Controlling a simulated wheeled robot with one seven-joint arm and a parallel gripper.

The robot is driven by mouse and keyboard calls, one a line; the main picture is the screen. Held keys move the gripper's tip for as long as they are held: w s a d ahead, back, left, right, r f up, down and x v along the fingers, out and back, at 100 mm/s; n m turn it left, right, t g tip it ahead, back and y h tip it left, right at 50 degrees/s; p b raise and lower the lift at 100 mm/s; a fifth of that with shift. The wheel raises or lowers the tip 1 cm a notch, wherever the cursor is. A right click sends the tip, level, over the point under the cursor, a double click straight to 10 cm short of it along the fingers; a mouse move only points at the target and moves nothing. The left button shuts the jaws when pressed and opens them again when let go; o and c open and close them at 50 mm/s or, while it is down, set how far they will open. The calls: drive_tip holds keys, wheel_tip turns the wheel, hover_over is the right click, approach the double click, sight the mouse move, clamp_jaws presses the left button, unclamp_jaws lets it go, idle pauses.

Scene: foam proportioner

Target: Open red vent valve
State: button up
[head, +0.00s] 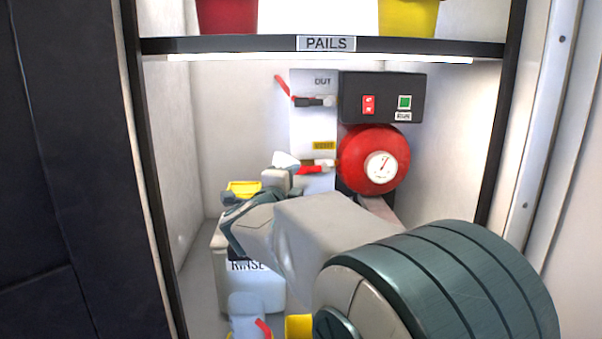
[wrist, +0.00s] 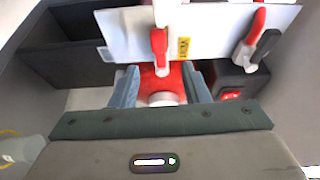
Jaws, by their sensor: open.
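The red vent valve lever (head: 312,170) shows low on the white panel (head: 312,115), under a yellow label whose text I cannot read. My gripper (head: 276,181) is just left of it and partly covers the valve area. In the wrist view the red lever (wrist: 159,44) stands beside the yellow label (wrist: 183,48). My gripper's two fingers (wrist: 161,84) are open, one to each side of the lever's line. The lever appears just beyond the fingertips; I cannot tell whether they touch it. A red tank (wrist: 150,82) shows behind, between the fingers.
A second red lever (head: 281,85) sits higher on the panel by "OUT". A black switch box (head: 382,97) and red tank with a gauge (head: 350,150) are to the right. A "RINSE" container (head: 262,292) is below. The shelf marked "PAILS" (head: 420,46) is above.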

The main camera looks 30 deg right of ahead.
drive_tip(key=shift+v, duration=2.35)
drive_tip(key=w+a+r+n+t+y+p, duration=0.1)
drive_tip(key=a+r+n+t+y+p, duration=0.25)
drive_tip(key=a+n+y+p, duration=0.45)
drive_tip(key=s+a+n+g+y+p, duration=0.4)
drive_tip(key=a+n+y+p, duration=0.15)
drive_tip(key=n, duration=0.45)
drive_tip(key=s+d+f+n+g+p, duration=0.1)
drive_tip(key=s+n+g+p, duration=0.3)
drive_tip(key=s, duration=0.5)
drive_tip(key=s+d+f+n+g+p, duration=0.1)
drive_tip(key=s+f+n+g+p, duration=0.2)
drive_tip(key=s, duration=0.7)
drive_tip(key=shift+s+d+f+n+g+h+p, duration=0.15)
drive_tip(key=shift+s+f+n+g+h+p, duration=0.35)
drive_tip(key=shift+g, duration=0.75)
